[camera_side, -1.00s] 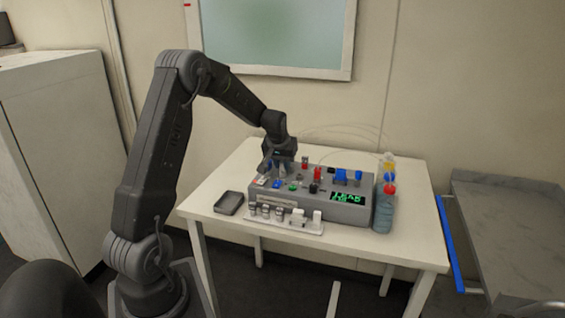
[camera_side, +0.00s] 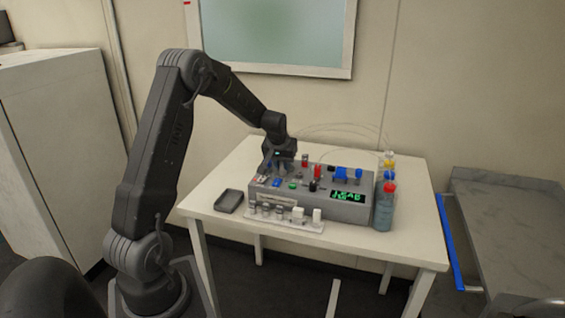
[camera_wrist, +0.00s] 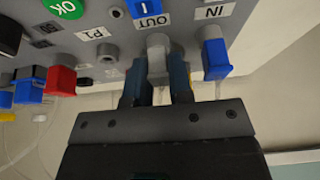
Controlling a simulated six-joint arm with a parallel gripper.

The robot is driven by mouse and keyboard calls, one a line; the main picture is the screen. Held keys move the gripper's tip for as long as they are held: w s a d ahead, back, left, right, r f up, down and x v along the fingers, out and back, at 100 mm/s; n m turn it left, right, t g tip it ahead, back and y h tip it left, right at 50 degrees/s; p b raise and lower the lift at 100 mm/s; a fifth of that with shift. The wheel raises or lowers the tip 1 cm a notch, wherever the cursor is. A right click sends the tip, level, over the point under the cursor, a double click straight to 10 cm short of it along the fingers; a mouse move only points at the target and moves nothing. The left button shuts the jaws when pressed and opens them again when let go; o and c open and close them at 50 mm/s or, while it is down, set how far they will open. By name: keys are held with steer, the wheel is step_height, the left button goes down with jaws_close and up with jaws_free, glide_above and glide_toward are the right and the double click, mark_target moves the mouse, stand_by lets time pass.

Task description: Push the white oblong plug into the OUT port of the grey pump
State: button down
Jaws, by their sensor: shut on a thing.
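The grey pump (camera_side: 330,208) stands on the white table, its green display facing front. My gripper (camera_side: 283,152) is over the pump's back left part. In the wrist view my gripper (camera_wrist: 156,88) is shut on the white oblong plug (camera_wrist: 157,58), which sits between the two dark blue fingers. The plug's far end lies at the pump face just beside the OUT label (camera_wrist: 150,21), in line with that port. The plug hides the OUT port's opening, so I cannot tell how deep it sits. In the side view my gripper hides the plug.
A blue plug (camera_wrist: 215,58) sits at the IN port, close to the right of my fingers. Red and blue plugs (camera_wrist: 60,80) stand at the left. A rack (camera_side: 285,222) of small parts, a dark tray (camera_side: 229,201) and a bottle (camera_side: 384,212) surround the pump.

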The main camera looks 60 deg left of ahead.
steer(key=c, duration=0.9)
jaws_free()
steer(key=shift+c, duration=0.2)
steer(key=v, duration=1.4)
steer(key=shift+w, duration=0.15)
steer(key=shift+f, duration=0.1)
